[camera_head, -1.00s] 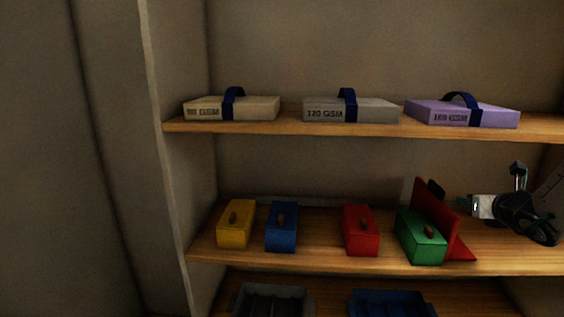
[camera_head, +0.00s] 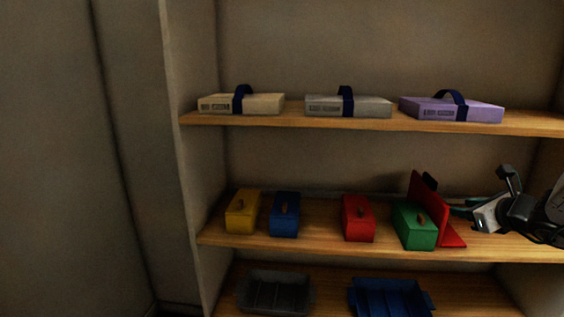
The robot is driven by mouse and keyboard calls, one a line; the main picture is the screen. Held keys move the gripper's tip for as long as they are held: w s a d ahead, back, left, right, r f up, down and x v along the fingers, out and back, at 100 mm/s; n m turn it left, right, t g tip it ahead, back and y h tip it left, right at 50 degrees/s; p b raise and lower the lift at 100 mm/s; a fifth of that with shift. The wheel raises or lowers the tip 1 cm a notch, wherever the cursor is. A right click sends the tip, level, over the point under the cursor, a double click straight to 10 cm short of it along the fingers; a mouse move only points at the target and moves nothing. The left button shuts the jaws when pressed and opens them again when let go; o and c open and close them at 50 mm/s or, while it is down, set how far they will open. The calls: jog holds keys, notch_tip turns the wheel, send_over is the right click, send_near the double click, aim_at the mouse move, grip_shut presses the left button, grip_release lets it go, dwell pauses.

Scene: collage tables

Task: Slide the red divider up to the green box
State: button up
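The red divider (camera_head: 425,200) stands upright on the middle shelf, with a flat foot at its lower right and a dark tab on its right face. The green box (camera_head: 414,228) is directly left of it, partly covering its lower part. Any gap between them is too small to tell. My gripper (camera_head: 462,210) is right of the divider, pointing left, with its tips close to the divider's right side. I cannot tell whether it touches. The fingers are dark and small, so their opening is unclear.
On the middle shelf (camera_head: 320,237) are a yellow box (camera_head: 243,216), a blue box (camera_head: 284,218) and a red box (camera_head: 358,222). The upper shelf holds three paper packs (camera_head: 450,111). Below are a grey tray (camera_head: 275,292) and a blue tray (camera_head: 390,297). A gap separates the red and green boxes.

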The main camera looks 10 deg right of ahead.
jog(key=s+a+n+g+y, duration=0.3)
jog(key=s+a+n+g, duration=0.1)
jog(key=a+n, duration=0.6)
jog(key=s+a+n+g+y, duration=0.3)
jog(key=s+a+n+g, duration=0.15)
jog(key=a+n, duration=0.5)
jog(key=s+a+r+n+g+h, duration=0.1)
jog(key=s+a+n+h, duration=0.1)
jog(key=s+n, duration=0.4)
jog(key=s+a+n+g+h, duration=0.2)
jog(key=s+a+n+h, duration=0.1)
jog(key=s+a+n, duration=0.2)
jog(key=s+n, duration=0.2)
jog(key=s, duration=0.2)
jog(key=shift+r+h, duration=0.3)
jog(key=shift+r, duration=0.1)
